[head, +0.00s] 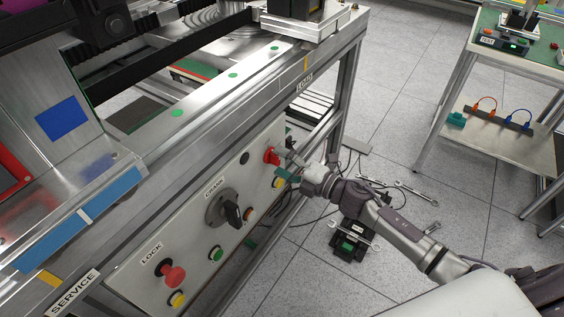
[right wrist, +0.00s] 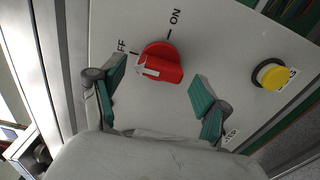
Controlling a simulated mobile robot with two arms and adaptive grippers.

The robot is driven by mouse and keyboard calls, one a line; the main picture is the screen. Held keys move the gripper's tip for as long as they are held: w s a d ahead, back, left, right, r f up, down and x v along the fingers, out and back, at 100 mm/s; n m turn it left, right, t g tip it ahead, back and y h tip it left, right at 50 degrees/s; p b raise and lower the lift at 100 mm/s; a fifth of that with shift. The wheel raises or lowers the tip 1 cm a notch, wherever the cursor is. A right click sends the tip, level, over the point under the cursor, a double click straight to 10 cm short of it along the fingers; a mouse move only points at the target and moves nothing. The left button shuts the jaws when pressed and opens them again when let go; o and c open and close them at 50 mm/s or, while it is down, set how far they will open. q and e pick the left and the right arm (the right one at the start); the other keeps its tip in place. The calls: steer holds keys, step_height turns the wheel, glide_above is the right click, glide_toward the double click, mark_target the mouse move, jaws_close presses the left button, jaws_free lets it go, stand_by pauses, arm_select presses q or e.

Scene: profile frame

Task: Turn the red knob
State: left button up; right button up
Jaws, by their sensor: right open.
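The red knob (right wrist: 160,63) is on the pale panel, between the partly covered OFF label at its left and the ON label above it. Its white mark is on the left side, nearer OFF than ON. The knob also shows in the head view (head: 271,156), at the far end of the panel. My right gripper (right wrist: 156,82) is open, with one green-padded finger on either side of the knob and gaps showing between pads and knob. In the head view, my right gripper (head: 285,163) is right at the knob. My left gripper is not in view.
A yellow button (right wrist: 269,74) is right of the knob. The panel (head: 185,235) also carries a black CRANK handle (head: 231,213), a red LOCK button (head: 172,275) and a green button (head: 216,254). Wrenches (head: 416,193) and a black-green device (head: 351,240) lie on the floor.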

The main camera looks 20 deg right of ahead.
steer(key=v, duration=1.2)
